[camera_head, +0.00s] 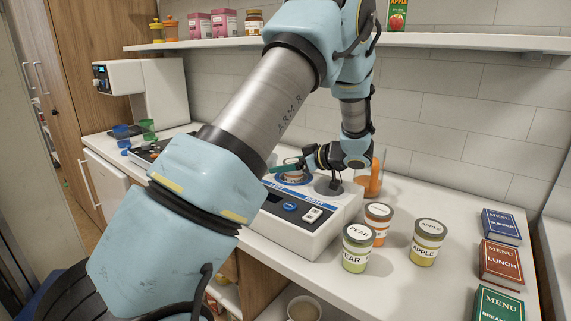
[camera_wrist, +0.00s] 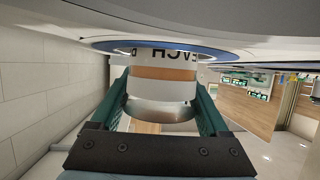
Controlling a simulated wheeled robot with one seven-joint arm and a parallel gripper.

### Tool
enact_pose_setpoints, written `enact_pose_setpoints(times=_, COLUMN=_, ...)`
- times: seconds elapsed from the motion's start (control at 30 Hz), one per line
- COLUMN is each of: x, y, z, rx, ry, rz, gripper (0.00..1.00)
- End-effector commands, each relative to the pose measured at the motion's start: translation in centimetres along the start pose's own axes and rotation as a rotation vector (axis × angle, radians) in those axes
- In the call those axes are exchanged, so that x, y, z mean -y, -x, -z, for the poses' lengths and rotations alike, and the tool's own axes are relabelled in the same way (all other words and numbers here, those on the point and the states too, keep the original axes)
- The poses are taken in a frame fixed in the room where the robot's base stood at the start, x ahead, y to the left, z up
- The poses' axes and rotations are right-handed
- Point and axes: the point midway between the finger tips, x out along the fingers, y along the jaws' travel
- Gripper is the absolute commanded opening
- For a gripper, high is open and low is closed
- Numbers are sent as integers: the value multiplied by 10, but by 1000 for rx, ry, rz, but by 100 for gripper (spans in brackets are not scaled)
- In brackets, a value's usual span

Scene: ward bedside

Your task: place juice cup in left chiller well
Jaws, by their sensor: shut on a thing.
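The juice cup (camera_wrist: 165,78), with an orange band and a partly hidden label that seems to read PEACH, is between the green fingers of my gripper (camera_wrist: 160,95), shut on its sides. In the wrist view, which looks upside down, its lower end meets a blue ring (camera_wrist: 115,45); how deep it sits is hidden. In the head view my gripper (camera_head: 300,165) is over the left chiller well (camera_head: 292,182), a blue-rimmed opening in the white chiller (camera_head: 322,236).
Pear (camera_head: 357,250), orange-coloured (camera_head: 378,226) and apple (camera_head: 426,245) cups stand right of the chiller. An orange-filled clear container (camera_head: 370,180) is behind my wrist. Menu books (camera_head: 501,264) lie at the far right. A shelf (camera_head: 460,41) runs above.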

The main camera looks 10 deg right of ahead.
Motion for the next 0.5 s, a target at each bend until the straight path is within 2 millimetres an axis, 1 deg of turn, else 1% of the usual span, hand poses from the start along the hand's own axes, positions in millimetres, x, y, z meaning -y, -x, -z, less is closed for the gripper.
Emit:
enact_pose_setpoints(times=0.33, x=0, y=-1, z=-3, rx=0, ry=2, rz=0, gripper=11)
enact_pose_setpoints(times=0.37, x=0, y=-1, z=-3, rx=0, ry=2, rz=-1, gripper=82)
enact_pose_setpoints(times=0.5, x=0, y=-1, z=-3, rx=0, ry=2, rz=-1, gripper=98)
